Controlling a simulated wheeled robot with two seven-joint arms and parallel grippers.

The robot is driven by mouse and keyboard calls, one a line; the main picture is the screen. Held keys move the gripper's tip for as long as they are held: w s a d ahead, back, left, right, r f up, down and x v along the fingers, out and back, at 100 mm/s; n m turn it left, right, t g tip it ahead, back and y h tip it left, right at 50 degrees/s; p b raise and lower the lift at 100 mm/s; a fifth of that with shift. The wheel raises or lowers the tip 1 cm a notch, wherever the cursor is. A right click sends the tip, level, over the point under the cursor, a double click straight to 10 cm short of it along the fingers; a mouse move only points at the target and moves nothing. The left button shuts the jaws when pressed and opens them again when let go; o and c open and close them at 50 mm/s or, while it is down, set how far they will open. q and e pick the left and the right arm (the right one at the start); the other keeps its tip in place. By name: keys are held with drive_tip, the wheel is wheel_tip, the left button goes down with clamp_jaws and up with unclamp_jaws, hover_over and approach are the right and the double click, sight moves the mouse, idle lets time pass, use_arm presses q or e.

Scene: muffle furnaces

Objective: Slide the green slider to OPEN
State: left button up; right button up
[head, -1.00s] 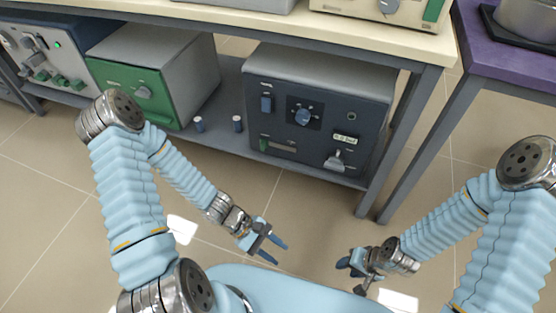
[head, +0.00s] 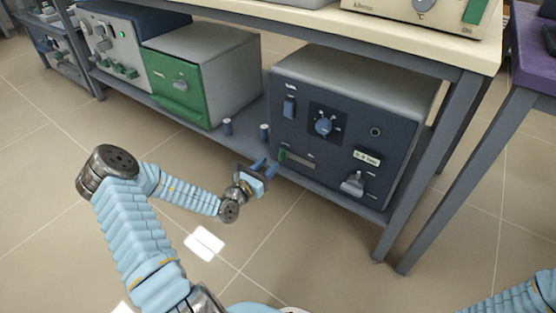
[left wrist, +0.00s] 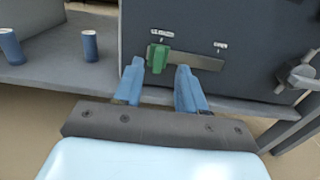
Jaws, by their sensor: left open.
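The green slider (left wrist: 158,58) sits at the left end of a pale horizontal slot plate (left wrist: 205,62) on the dark furnace front. It also shows in the head view (head: 283,155), low on the dark furnace (head: 350,110). Small labels stand above both slot ends, too small to read. My left gripper (head: 268,168) is open and empty, close in front of the furnace's lower left. In the left wrist view, its blue fingers (left wrist: 160,75) point at the furnace with the slider between their tips in the picture; I cannot tell whether they touch it. My right gripper is out of view.
A dial (head: 324,126) and a grey lever (head: 353,183) are on the same front. Two blue cylinders (head: 228,127) (head: 264,132) stand on the shelf left of the furnace. A green-fronted furnace (head: 178,88) is further left. A table leg (head: 430,165) stands at right.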

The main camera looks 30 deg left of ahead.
sight(280, 154)
use_arm(q)
drive_tip(key=w, duration=0.4)
drive_tip(key=w+b, duration=0.1)
drive_tip(key=w, duration=0.1)
drive_tip(key=shift+d, duration=0.25)
drive_tip(key=shift+s, duration=0.1)
clamp_jaws()
